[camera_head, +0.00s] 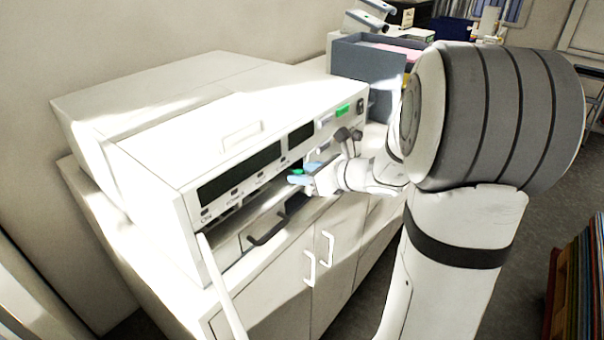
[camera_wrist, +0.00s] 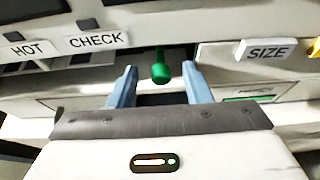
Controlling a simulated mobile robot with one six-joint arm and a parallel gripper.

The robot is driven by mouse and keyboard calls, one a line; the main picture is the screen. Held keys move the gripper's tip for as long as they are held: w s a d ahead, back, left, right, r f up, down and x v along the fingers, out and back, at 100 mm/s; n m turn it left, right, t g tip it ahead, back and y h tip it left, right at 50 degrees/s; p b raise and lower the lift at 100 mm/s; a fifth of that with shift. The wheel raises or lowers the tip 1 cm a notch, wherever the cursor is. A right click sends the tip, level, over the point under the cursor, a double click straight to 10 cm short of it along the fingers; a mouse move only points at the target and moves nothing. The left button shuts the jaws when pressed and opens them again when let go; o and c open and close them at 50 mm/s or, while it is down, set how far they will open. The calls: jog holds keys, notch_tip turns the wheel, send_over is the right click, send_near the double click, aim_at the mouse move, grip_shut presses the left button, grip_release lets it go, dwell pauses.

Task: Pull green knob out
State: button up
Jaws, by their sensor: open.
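The green knob (camera_wrist: 161,68) shows in the wrist view at the top middle, on a short stalk at the machine's front. My gripper (camera_wrist: 160,86) is open, with one blue finger to the left of the knob and one to the right. Gaps show on both sides, so the fingers do not touch it. In the head view a bit of the green knob (camera_head: 297,172) shows at the blue fingertips of my gripper (camera_head: 305,176), in front of the white machine (camera_head: 240,140). The knob's base is hard to make out.
The machine has dark display panels (camera_head: 240,175) and labels such as HOT, CHECK and SIZE (camera_wrist: 266,48). Grey levers (camera_head: 342,135) stand just above my gripper. A dark handle (camera_head: 268,232) and white cabinet handles (camera_head: 327,248) are below. A grey bin (camera_head: 365,70) stands behind.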

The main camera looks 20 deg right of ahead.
jog(key=v, duration=0.8)
jog(key=s+a+f+n+g+h, duration=0.1)
jog(key=s+a+f+n+g, duration=0.2)
jog(key=s+a+n+g, duration=0.7)
jog(key=s+d+n+t+h, duration=0.2)
jog(key=s+n+h, duration=0.4)
jog(key=n, duration=1.2)
jog(key=shift+s+f+n+h+b, duration=0.4)
jog(key=shift+s+f, duration=0.1)
jog(key=shift+s, duration=0.9)
